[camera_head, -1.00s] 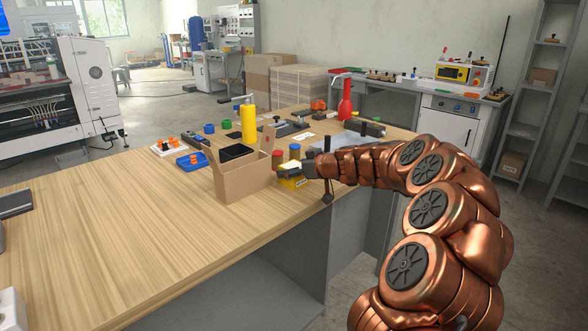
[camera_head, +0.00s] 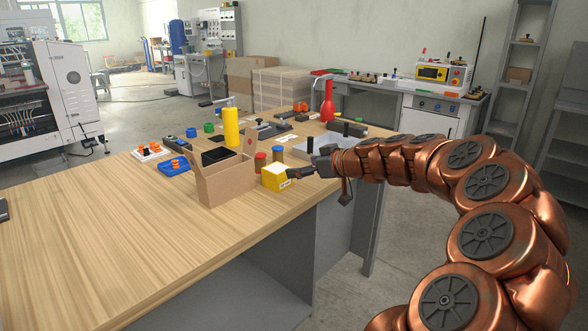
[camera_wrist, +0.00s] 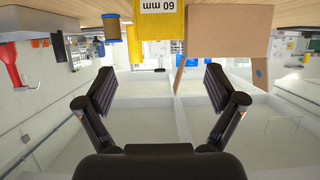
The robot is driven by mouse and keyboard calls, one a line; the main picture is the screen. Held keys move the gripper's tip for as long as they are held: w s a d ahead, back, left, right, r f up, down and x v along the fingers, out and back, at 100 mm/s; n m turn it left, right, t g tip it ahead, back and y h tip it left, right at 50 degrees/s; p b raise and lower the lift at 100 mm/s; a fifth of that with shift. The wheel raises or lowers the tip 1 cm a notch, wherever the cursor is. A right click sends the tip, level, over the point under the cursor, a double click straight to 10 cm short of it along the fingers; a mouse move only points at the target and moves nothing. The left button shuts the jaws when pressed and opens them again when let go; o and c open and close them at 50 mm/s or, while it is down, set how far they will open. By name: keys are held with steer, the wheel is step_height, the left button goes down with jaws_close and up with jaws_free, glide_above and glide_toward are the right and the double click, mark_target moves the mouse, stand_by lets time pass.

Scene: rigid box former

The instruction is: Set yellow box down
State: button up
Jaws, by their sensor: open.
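The yellow box (camera_head: 275,177) sits upright on the wooden table near its right edge, just right of an open cardboard box. It has a white top and a label. In the wrist view, which is upside down, the yellow box (camera_wrist: 158,18) shows at the top centre with "60 mm" on its label. My gripper (camera_head: 290,180) is beside the yellow box, at its right side in the head view. In the wrist view my gripper (camera_wrist: 160,82) has its two fingers spread wide with nothing between them, and the box is apart from them.
The open cardboard box (camera_head: 226,183) stands close on the left. A yellow bottle (camera_head: 231,127) and a red bottle (camera_head: 327,103) stand farther back. The table's left front (camera_head: 100,235) is clear.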

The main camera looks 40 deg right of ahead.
steer(key=shift+s+d+r, duration=0.1)
steer(key=shift+s+r, duration=0.1)
steer(key=shift+s, duration=0.2)
